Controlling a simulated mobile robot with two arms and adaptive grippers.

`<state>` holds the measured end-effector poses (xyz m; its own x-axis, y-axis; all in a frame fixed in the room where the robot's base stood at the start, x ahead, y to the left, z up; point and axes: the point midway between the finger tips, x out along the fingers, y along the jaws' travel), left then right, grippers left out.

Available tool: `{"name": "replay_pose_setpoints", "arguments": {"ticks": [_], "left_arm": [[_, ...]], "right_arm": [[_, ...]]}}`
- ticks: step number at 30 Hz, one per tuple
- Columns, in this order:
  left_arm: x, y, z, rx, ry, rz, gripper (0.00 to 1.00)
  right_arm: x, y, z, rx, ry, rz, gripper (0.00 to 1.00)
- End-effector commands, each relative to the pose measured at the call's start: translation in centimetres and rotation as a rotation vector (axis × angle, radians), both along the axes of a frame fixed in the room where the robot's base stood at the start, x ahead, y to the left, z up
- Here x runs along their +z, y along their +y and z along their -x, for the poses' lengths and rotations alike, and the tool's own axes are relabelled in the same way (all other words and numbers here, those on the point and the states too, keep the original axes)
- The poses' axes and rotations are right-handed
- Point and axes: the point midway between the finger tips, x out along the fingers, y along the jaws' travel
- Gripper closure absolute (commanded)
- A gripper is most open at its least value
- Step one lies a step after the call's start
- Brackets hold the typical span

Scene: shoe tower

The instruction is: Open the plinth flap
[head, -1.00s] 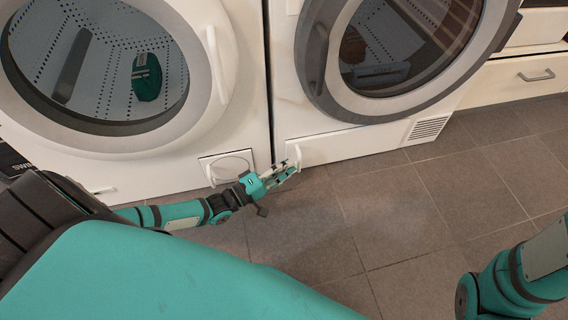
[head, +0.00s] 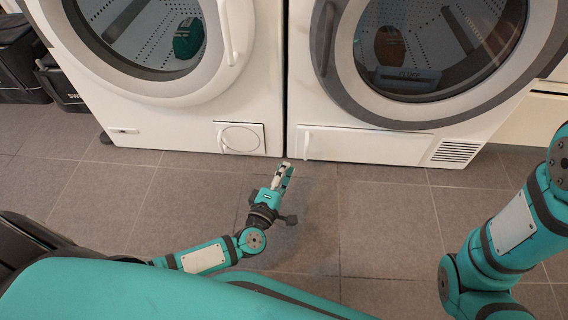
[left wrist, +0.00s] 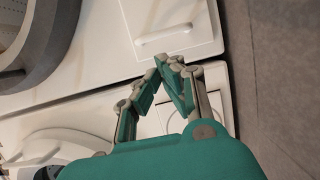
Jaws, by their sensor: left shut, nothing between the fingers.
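Two low flaps show at the base of the white machines. My left gripper (head: 284,174) is shut and empty, low in front of the seam between the machines, apart from both handles. In the left wrist view, its fingertips (left wrist: 170,66) meet between the wide flap's handle (left wrist: 165,33) and the square flap (left wrist: 178,118). My right gripper is out of view.
The left machine's round door (head: 150,45) and the right machine's door (head: 430,50) are above the flaps, both looking shut. A vent grille (head: 456,152) is right of the wide flap. Dark boxes (head: 30,65) stand at the far left. The tiled floor (head: 370,210) is clear.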

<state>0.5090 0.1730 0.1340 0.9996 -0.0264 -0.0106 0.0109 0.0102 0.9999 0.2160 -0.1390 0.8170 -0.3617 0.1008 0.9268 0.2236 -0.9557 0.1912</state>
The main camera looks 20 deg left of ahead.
Motion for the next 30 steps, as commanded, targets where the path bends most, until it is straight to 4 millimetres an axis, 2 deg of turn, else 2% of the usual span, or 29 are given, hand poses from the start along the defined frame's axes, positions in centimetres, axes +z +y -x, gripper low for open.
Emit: {"name": "replay_pose_setpoints", "arguments": {"ticks": [1,9,15,20,30], "left_arm": [[-0.3,0.0,-0.9,0.001,-0.004,0.002,1.0],[-0.5,-0.1,-5.9,0.0,-0.005,0.001,1.0],[-0.3,-0.2,-8.2,0.0,-0.003,0.0,1.0],[-0.2,-0.2,-8.8,0.0,-0.001,0.0,1.0],[-0.1,-0.2,-8.7,0.001,-0.001,0.0,1.0]], "right_arm": [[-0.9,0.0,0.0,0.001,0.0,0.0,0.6],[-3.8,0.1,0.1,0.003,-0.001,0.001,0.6],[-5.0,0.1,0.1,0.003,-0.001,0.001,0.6],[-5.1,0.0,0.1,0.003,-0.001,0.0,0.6],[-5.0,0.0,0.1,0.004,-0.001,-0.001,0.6]]}}
